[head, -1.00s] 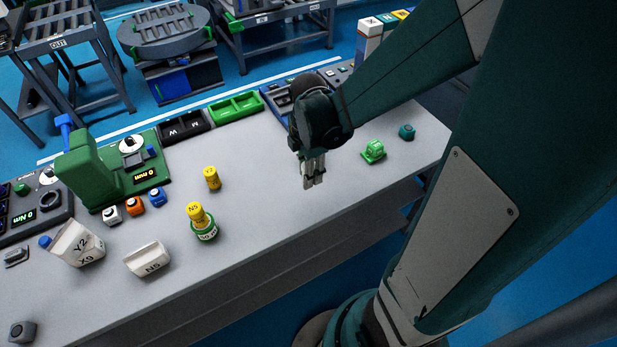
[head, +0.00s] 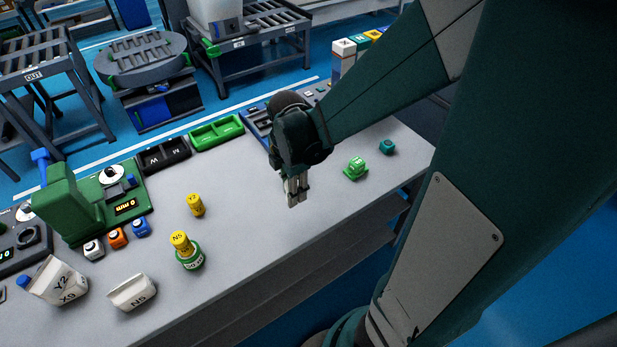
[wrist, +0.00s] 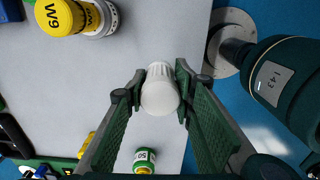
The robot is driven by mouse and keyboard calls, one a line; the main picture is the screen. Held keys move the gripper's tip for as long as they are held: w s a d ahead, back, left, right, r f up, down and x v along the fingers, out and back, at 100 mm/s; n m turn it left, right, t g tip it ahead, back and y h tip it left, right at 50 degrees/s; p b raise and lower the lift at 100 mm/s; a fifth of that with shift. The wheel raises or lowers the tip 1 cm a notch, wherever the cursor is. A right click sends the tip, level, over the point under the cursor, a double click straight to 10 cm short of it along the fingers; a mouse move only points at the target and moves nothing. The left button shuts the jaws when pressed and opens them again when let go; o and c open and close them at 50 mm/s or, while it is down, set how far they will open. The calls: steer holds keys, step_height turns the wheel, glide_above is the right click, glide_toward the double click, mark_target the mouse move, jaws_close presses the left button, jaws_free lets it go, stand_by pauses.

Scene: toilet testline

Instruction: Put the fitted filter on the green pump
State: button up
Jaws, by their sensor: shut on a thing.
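A white ribbed cylinder, which looks like the filter (wrist: 160,91), sits between the two fingers of my gripper (wrist: 160,83) in the wrist view. My gripper (head: 296,198) is shut on it. In the head view it hangs above the middle of the bench, and the filter is hard to make out there. A small green block with a raised top, probably the green pump (head: 355,168), stands on the bench to the right of my gripper, apart from it. The wrist view does not show this block.
The bench (head: 245,235) has a teal block (head: 387,146) at its right end. Left stand a yellow cylinder (head: 195,205), a yellow-capped green-and-white piece (head: 189,255) and white containers. A yellow-topped "W9" piece (wrist: 62,17) stands near my gripper. Trays line the back edge.

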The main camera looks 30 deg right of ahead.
steer(key=w+d+r+m+p, duration=0.1)
steer(key=w+d+r+p, duration=0.1)
steer(key=d, duration=0.6)
steer(key=w+d+r+p, duration=0.2)
steer(key=d, duration=0.5)
step_height(320, 180, up, 2)
steer(key=r+m+p, duration=0.1)
steer(key=p, duration=0.3)
glide_above(357, 161)
steer(key=shift+d+f, duration=0.15)
steer(key=shift+f, duration=0.1)
steer(key=shift+f, duration=2.9)
steer(key=shift+f, duration=0.1)
steer(key=shift+f+b, duration=0.4)
steer(key=shift+f, duration=1.6)
steer(key=shift+f, duration=0.15)
